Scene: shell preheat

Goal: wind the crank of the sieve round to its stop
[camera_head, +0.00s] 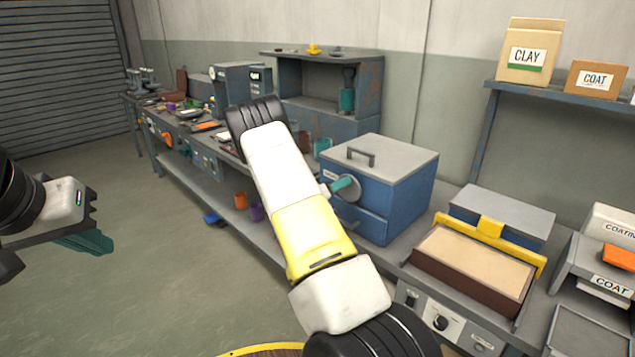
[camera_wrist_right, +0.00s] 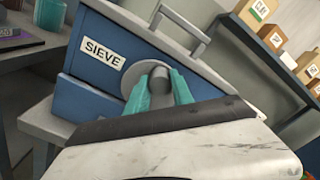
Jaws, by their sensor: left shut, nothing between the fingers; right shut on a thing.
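The sieve (camera_head: 400,205) is a blue box with a grey lid and top handle, standing on the bench in the middle of the head view. Its SIEVE label (camera_wrist_right: 102,52) shows in the right wrist view. The crank is a round grey disc (camera_head: 348,194) with a grey knob (camera_wrist_right: 159,77) on the front face. My right gripper (camera_head: 341,184) is shut on the knob, with teal fingers on both sides of it in the right wrist view (camera_wrist_right: 159,92). My arm hides part of the sieve's left side. My left gripper (camera_head: 88,243) is shut and empty, away from the bench.
A sand-coloured tray (camera_head: 427,270) with a yellow bar stands right of the sieve. A grey-blue open cabinet (camera_head: 372,80) stands behind. Open floor (camera_head: 130,310) lies left of the bench.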

